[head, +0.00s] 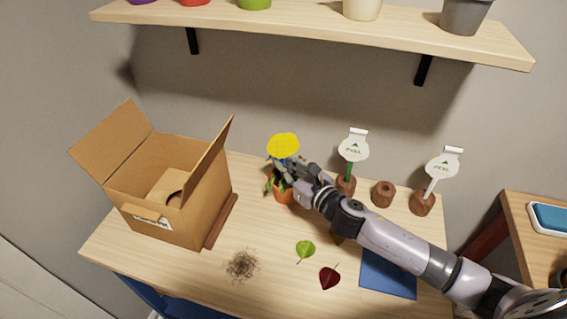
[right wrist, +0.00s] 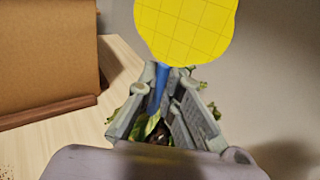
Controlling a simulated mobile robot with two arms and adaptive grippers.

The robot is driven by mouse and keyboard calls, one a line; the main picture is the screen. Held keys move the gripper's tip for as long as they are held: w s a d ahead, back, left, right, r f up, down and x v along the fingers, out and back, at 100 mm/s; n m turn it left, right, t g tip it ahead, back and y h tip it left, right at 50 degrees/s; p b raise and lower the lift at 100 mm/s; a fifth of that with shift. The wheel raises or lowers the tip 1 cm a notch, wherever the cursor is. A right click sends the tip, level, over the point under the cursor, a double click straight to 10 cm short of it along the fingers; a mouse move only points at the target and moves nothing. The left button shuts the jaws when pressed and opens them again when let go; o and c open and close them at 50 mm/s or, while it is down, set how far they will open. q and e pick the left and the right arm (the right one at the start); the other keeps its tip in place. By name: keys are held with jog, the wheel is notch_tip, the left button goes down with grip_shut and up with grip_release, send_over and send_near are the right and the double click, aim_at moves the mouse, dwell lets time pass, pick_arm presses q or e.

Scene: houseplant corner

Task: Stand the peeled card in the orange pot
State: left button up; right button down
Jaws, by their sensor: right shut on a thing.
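A yellow card (head: 283,146) with a grid on its face and a blue stem stands above the orange pot (head: 283,194). My right gripper (head: 284,169) is shut on the blue stem (right wrist: 162,82). The card looks upright in the right wrist view. The pot holds a leafy plant (head: 272,184), partly hidden by my gripper. The stem runs down between the fingers among the leaves; I cannot tell whether its lower end is in the soil. My left gripper is out of view.
An open cardboard box (head: 165,215) stands left on the table. Two white cards (head: 353,147) (head: 442,166) with pull tabs stand in brown holders beside an empty holder (head: 382,193). Leaves (head: 305,250), a soil pile (head: 241,265) and a blue mat (head: 388,278) lie in front. A shelf (head: 300,28) hangs above.

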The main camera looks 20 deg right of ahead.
jog(key=shift+f+b, duration=0.95)
jog(key=shift+f, duration=0.35)
jog(key=c, duration=1.7)
grip_release()
jog(key=shift+s, duration=0.1)
jog(key=v, duration=1)
jog(key=shift+b, duration=0.3)
